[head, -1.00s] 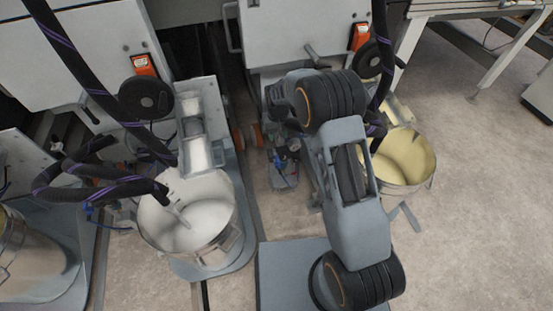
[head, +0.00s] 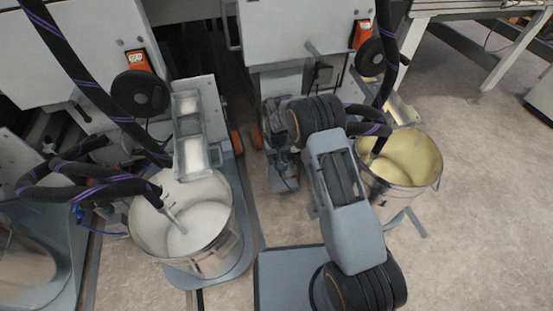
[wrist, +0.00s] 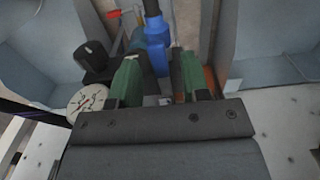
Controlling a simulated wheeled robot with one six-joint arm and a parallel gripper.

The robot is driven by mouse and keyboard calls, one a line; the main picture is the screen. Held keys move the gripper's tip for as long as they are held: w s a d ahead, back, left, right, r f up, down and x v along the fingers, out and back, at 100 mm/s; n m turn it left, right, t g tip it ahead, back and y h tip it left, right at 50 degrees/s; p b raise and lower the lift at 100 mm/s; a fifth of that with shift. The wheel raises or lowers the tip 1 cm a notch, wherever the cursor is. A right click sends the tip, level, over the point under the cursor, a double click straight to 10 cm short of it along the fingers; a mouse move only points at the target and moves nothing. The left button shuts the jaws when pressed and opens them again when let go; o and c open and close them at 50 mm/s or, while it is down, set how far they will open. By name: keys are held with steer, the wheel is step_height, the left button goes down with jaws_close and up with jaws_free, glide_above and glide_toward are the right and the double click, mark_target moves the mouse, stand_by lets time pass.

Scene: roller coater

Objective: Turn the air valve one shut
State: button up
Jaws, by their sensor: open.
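My gripper (wrist: 160,65) is open, its two green fingers reaching away from the camera in the wrist view. Between and just beyond the fingertips is an upright blue air fitting (wrist: 155,38); I cannot tell whether the fingers touch it. A small red part (wrist: 113,14), perhaps a valve handle, shows beyond the left finger. I cannot tell for sure which part is air valve one. A black knob (wrist: 95,54) and a round white gauge (wrist: 88,102) are left of the left finger. In the head view my arm hides the gripper.
A steel bucket of white liquid (head: 150,228) stands left of my arm, and a bucket of yellow liquid (head: 377,198) stands right. Dark hoses (head: 70,60) hang from the grey machines (head: 300,25). Grey walls (wrist: 275,30) flank the fitting. Open floor (head: 485,220) lies right.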

steer(key=shift+f, duration=0.1)
jaws_close()
stand_by(0.4)
